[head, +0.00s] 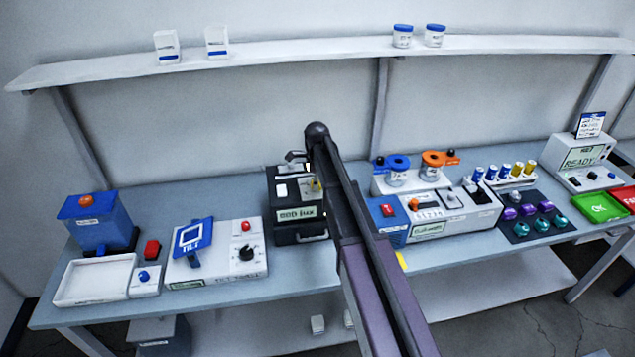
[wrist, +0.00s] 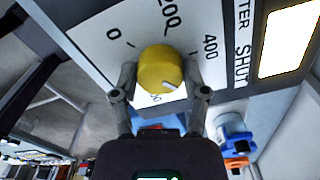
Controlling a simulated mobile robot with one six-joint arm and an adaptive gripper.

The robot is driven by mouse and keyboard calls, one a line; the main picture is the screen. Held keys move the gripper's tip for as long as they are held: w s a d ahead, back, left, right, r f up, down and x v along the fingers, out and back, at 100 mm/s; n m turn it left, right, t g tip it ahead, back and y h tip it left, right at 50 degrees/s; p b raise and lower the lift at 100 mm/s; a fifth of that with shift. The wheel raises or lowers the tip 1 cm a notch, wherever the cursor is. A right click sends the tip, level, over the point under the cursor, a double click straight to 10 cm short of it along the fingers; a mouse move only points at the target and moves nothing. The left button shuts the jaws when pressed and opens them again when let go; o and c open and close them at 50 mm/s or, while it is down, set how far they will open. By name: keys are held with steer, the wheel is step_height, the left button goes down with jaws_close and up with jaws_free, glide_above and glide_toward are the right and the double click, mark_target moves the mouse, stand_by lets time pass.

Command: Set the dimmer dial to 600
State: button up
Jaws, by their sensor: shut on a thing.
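The yellow dimmer dial (wrist: 158,66) sits on a white scale plate (wrist: 105,20) in the wrist view. The scale reads 0 at the left, 200 at the top and 400 at the right; a number below the dial is partly hidden. The dial's white mark points to the lower right, between 400 and that number. My gripper (wrist: 160,73) is shut on the dial, one finger on each side. In the head view the dial (head: 315,184) is a small yellow spot on the dark box (head: 284,237), partly covered by my arm.
A tilted blue-framed panel (head: 194,237) and a white box with a black knob (head: 246,254) stand left of the dark box. A white unit (head: 440,229) and blue and orange ring holders stand right of it. A shelf (head: 290,49) runs above the bench.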

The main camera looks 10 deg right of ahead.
steer(key=shift+m, duration=0.4)
steer(key=o, duration=1.2)
steer(key=shift+d, duration=0.1)
steer(key=shift+c, duration=0.2)
